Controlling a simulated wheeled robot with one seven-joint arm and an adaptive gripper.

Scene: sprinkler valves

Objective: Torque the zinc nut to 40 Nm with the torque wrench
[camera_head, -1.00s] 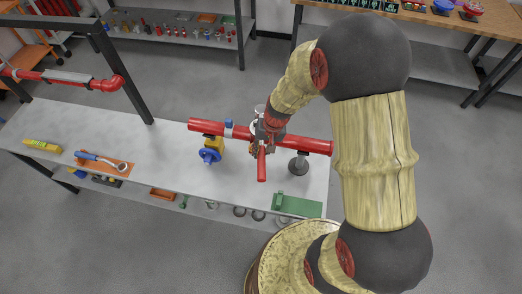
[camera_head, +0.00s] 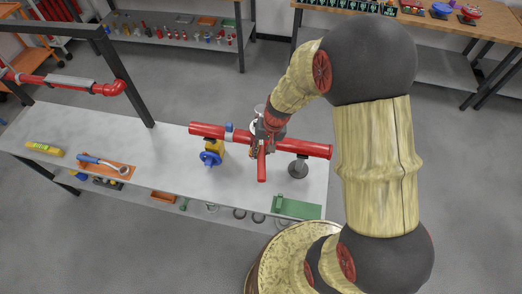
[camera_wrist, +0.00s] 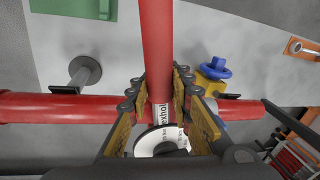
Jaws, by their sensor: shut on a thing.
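My gripper (camera_wrist: 165,82) is closed around a white part with printed lettering (camera_wrist: 160,112), with a white ring near the palm. A red branch pipe (camera_wrist: 156,40) runs away just beyond the fingertips. In the head view my gripper (camera_head: 262,143) is over the middle of the red pipe (camera_head: 310,148), and the fingers are partly hidden. The torque wrench (camera_head: 103,163), blue-handled with a metal head, lies on an orange mat (camera_head: 123,176) at the left of the bench, away from my gripper. I cannot make out the zinc nut.
A yellow valve with a blue handwheel (camera_head: 210,158) is left of my gripper. A round-based stand (camera_head: 298,169) is to the right, and a green plate (camera_head: 297,208) at the front right. A yellow level (camera_head: 44,149) lies far left. The bench (camera_head: 160,150) between wrench and valve is clear.

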